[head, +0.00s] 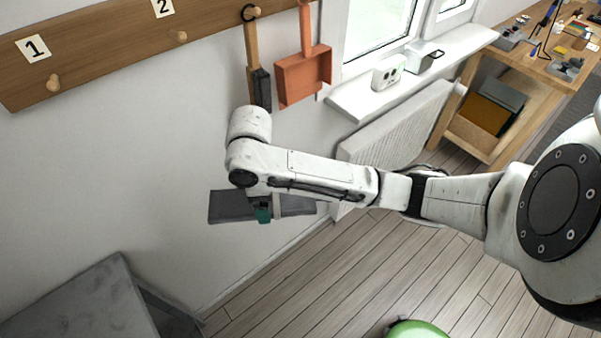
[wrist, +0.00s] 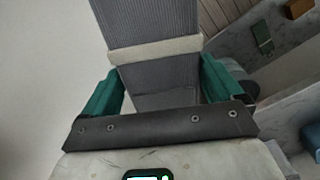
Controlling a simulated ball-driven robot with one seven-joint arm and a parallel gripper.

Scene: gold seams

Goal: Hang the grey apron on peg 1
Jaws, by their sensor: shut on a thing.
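The grey apron (head: 232,206) is a dark grey folded strip with a pale band across it. My gripper (head: 263,213) is shut on it near the pale band, in front of the white wall and well below the peg rail. In the wrist view the apron (wrist: 150,22) lies between the green fingers of my gripper (wrist: 162,85), and its pale band crosses just beyond them. Peg 1 (head: 53,83) is a bare wooden knob on the rail at the upper left, beneath the number 1 label (head: 33,48).
Peg 2 (head: 178,37) is also bare. A grey-topped table (head: 80,300) stands at the lower left. A radiator (head: 395,125) is under the window sill. The wall below peg 1 is clear.

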